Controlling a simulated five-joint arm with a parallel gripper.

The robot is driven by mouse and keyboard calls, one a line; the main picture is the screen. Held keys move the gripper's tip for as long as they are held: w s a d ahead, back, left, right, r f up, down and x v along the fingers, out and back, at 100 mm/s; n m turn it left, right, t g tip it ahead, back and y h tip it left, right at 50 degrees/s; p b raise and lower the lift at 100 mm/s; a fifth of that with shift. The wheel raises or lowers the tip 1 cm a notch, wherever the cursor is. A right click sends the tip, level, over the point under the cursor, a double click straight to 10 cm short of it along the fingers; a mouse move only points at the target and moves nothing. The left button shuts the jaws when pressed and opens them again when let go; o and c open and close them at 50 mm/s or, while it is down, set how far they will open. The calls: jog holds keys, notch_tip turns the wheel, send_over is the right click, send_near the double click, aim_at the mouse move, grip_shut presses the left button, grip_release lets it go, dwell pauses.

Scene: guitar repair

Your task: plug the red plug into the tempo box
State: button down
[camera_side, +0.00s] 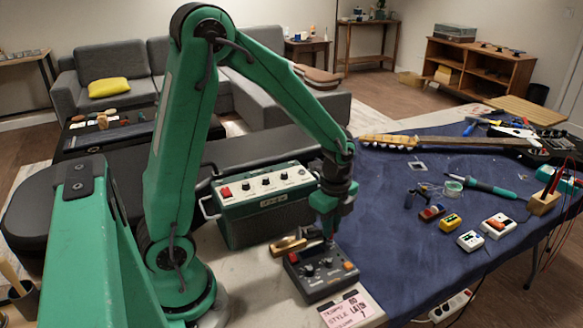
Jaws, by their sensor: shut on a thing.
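The tempo box, a dark grey box (325,281) with several knobs and an orange button, sits on the bench at the lower middle. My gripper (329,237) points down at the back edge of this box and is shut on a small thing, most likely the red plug. The plug is too small and too hidden by the fingers to make out clearly. I cannot tell whether it touches the box or sits in a socket.
A green amplifier (265,209) stands close behind and left of the box. A brass-coloured tool (288,246) lies between them. A pink note (347,311) lies in front. Small pedals (497,225), a soldering iron (490,187) and a guitar (450,146) lie on the blue cloth (390,245).

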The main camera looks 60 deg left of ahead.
jog(key=shift+f, duration=0.35)
dwell(0.3)
jog(key=c, duration=0.9)
grip_release()
jog(key=shift+r, duration=0.15)
jog(key=shift+r, duration=2.85)
